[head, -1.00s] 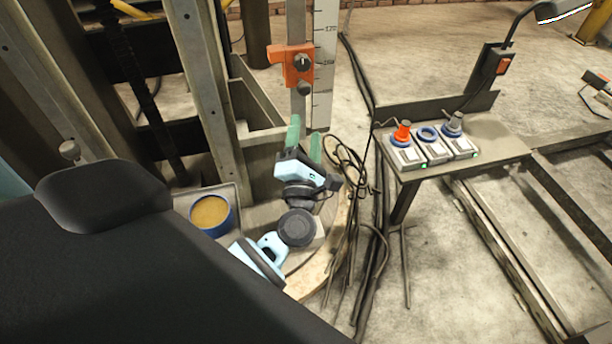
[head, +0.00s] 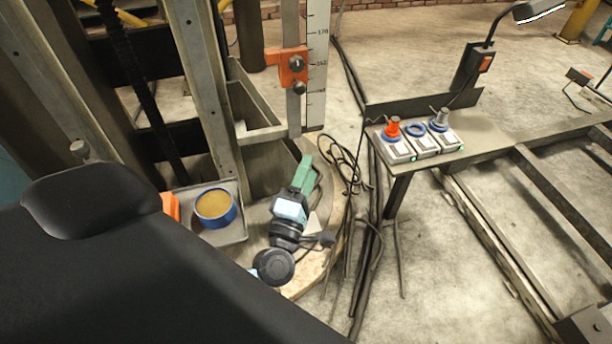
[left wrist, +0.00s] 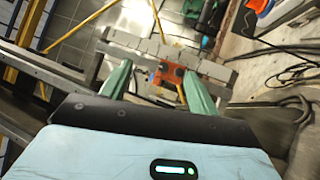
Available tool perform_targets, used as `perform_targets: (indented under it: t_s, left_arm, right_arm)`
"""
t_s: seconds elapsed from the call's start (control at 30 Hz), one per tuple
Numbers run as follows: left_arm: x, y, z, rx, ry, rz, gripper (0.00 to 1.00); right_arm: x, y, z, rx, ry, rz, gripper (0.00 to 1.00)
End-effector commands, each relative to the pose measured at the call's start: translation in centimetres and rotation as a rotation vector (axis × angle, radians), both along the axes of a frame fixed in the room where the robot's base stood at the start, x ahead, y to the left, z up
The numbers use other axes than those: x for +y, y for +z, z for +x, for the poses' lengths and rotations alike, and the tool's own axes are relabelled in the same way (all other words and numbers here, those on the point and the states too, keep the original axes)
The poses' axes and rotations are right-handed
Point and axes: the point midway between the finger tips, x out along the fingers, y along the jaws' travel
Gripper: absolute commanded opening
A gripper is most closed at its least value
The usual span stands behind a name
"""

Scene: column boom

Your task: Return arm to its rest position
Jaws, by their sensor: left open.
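My left gripper (head: 304,172) has green fingers and a pale blue and black wrist. In the head view it is above the round wooden base, beside the cables, below the orange clamp (head: 291,68) on the measuring post. In the left wrist view its two green fingers (left wrist: 160,83) stand apart with nothing between them. The orange clamp also shows beyond the fingers in that view (left wrist: 172,74). My right gripper is not in view.
A tray (head: 236,233) with a blue-rimmed tin (head: 215,207) stands left of the arm. Black cables (head: 350,200) hang just right of it. A bench (head: 480,147) bears several control boxes (head: 418,140). Steel columns (head: 205,90) rise behind.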

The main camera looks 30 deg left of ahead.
Motion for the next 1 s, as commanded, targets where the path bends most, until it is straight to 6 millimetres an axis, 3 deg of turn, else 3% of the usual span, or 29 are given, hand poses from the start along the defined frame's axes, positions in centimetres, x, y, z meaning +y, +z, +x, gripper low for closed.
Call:
perform_targets:
  t_s: [0.4, 0.57, 0.77, 1.0]
  left_arm:
    - [-0.1, -0.1, -0.1, 0.003, -0.002, 0.006, 0.61]
    - [-1.5, -1.4, -1.9, 0.086, -0.050, 0.155, 0.61]
    - [-5.2, -6.3, -8.5, 0.336, -0.219, 0.611, 0.61]
    - [-6.8, -13.4, -19.8, 0.655, -0.482, 1.177, 0.61]
  right_arm:
    - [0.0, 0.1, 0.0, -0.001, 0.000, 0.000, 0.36]
    - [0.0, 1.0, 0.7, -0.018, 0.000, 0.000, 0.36]
    - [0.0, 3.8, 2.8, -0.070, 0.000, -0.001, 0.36]
    - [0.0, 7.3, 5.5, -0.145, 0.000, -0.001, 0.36]
